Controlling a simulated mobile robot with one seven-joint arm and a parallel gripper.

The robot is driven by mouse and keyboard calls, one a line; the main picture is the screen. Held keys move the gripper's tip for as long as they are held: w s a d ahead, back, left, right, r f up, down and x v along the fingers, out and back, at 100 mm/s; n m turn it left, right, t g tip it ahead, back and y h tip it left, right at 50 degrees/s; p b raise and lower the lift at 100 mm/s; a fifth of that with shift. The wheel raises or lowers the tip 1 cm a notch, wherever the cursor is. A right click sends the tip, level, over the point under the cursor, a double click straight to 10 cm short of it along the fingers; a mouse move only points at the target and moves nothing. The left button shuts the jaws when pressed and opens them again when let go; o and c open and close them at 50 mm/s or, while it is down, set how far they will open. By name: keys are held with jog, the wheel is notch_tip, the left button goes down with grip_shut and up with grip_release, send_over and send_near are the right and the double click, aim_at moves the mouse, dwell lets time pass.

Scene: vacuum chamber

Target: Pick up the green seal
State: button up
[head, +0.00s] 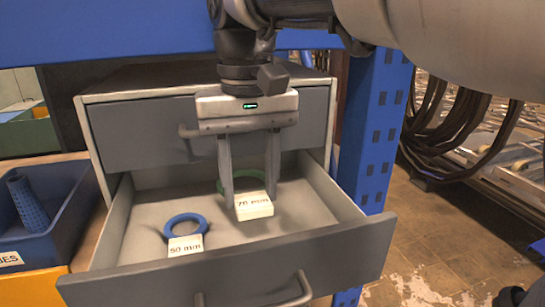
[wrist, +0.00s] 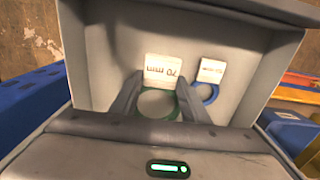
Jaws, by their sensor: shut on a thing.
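The green seal (head: 246,176) is a ring with a white tag marked 70 mm (head: 254,205). It is inside the open lower drawer (head: 125,239). My gripper (head: 256,205) reaches down into the drawer and is shut on the green seal, with one finger at each side of the ring. In the wrist view the green seal (wrist: 177,111) sits between the fingers, its tag toward the drawer front. I cannot tell whether the seal touches the drawer floor. The fingers and tag hide part of the ring.
A blue seal (head: 186,219) with a white 50 mm tag lies left of my gripper in the drawer. The closed upper drawer (head: 130,133) is behind my gripper. A blue bin (head: 62,232) stands at left and a blue post (head: 372,125) at right.

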jog(key=s+a, duration=0.3)
jog(key=a, duration=1)
jog(key=shift+s+a, duration=0.25)
jog(key=shift+s, duration=0.15)
